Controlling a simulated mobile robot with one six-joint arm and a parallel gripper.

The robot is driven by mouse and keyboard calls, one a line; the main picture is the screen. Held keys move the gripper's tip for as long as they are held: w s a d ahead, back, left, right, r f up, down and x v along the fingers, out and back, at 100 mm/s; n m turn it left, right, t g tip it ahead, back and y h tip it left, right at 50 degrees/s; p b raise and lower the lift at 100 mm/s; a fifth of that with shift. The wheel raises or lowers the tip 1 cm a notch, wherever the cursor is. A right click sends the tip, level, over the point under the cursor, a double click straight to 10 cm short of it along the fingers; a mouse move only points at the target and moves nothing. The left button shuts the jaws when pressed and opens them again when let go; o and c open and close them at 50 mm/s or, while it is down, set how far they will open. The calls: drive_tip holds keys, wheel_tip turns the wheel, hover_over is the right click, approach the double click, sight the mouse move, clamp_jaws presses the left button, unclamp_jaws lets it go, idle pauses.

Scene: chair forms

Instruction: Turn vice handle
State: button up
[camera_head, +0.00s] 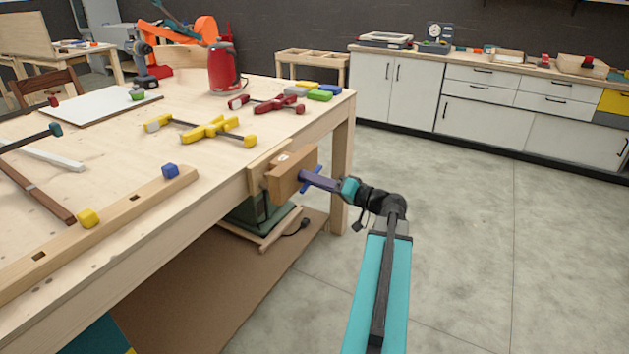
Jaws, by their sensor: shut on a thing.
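The wooden vice (292,173) is fixed to the near right edge of the workbench, its jaw block sticking out from the side. The blue vice handle (306,186) is a thin bar crossing the front of the block, slanted in the picture. My gripper (316,180) reaches in from the right at the end of my teal and black arm. Its fingers are shut on the handle at the front of the vice. The fingers hide the middle of the handle and the screw behind it.
A green machine (258,212) stands on the low shelf under the vice. White cabinets (485,117) line the back wall. The grey floor (480,250) to the right is clear.

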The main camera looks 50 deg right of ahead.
drive_tip(key=shift+r+m+p, duration=0.1)
drive_tip(key=shift+m+p, duration=0.2)
drive_tip(key=shift+m, duration=0.2)
drive_tip(key=m+p, duration=0.9)
drive_tip(key=m, duration=0.1)
drive_tip(key=m+p, duration=0.9)
drive_tip(key=m, duration=0.2)
drive_tip(key=shift+d+m+g+y, duration=0.15)
drive_tip(key=shift+m+g+y, duration=0.15)
drive_tip(key=shift+y, duration=0.1)
idle(1.0)
drive_tip(key=o, duration=1.1)
drive_tip(key=shift+c, duration=0.2)
drive_tip(key=shift+s, duration=0.1)
